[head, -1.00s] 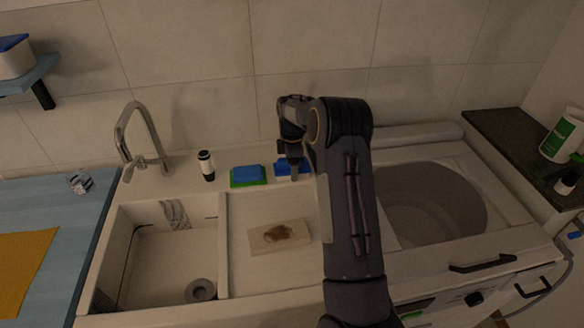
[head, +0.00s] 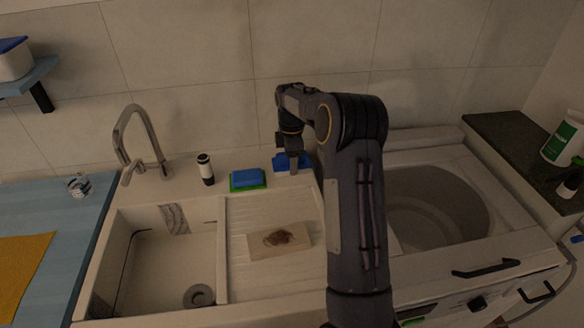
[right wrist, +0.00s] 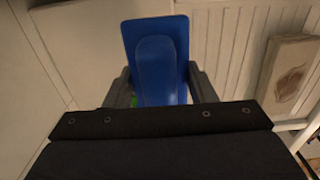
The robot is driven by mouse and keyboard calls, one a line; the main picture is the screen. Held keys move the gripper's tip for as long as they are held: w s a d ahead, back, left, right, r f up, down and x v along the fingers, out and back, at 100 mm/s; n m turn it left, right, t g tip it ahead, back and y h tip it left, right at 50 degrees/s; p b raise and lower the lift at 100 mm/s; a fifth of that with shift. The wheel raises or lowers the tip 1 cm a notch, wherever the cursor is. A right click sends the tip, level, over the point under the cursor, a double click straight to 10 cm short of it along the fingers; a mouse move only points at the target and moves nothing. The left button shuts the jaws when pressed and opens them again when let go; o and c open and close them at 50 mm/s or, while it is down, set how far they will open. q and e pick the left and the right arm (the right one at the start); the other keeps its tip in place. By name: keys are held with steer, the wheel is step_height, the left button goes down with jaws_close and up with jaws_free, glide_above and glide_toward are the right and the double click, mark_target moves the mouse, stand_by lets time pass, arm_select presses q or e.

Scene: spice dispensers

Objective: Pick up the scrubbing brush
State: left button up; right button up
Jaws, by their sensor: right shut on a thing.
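The scrubbing brush (head: 284,162) is a blue block with a raised blue handle, at the back of the sink's drainboard in the head view. In the right wrist view the brush (right wrist: 158,60) fills the space between the fingers. My right gripper (head: 292,168) reaches down onto it from above, and in the right wrist view the gripper (right wrist: 160,88) has one finger on each side of the handle, shut on it. Whether the brush touches the counter is hard to tell. My left gripper is not in view.
A blue and green sponge (head: 248,179) lies just left of the brush. A black and white bottle (head: 206,169) and the faucet (head: 140,145) stand further left. A stained board (head: 262,246) lies on the drainboard in front. The sink basin (head: 150,262) is empty.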

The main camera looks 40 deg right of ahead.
steer(key=s+a+r+b, duration=0.3)
steer(key=s+a+r, duration=0.5)
steer(key=s, duration=0.1)
steer(key=shift+s, duration=0.25)
